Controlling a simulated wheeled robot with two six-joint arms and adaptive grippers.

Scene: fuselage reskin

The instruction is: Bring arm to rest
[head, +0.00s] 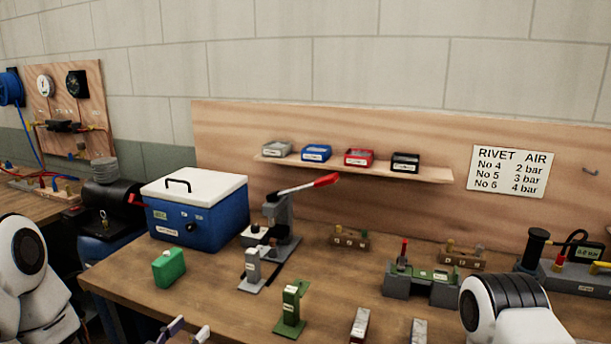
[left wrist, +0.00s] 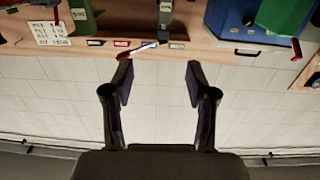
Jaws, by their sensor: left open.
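My left gripper (head: 184,332) shows only its fingertips at the bottom edge of the head view, in front of the workbench (head: 225,310). In the left wrist view my left gripper (left wrist: 160,78) is open, with its two dark fingers well apart and nothing between them. That view is upside down and faces the wall and bench. White links of my left arm (head: 35,280) stand at the left edge of the head view. White links of my right arm (head: 515,318) show at the lower right. My right gripper is not seen.
On the bench stand a blue cooler (head: 205,222) with a white lid, a green block (head: 168,268), a red-handled lever press (head: 283,220), a green stand (head: 291,310) and a green-grey fixture (head: 425,284). Small bins sit on a shelf (head: 430,174). Bare wood shows at front left.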

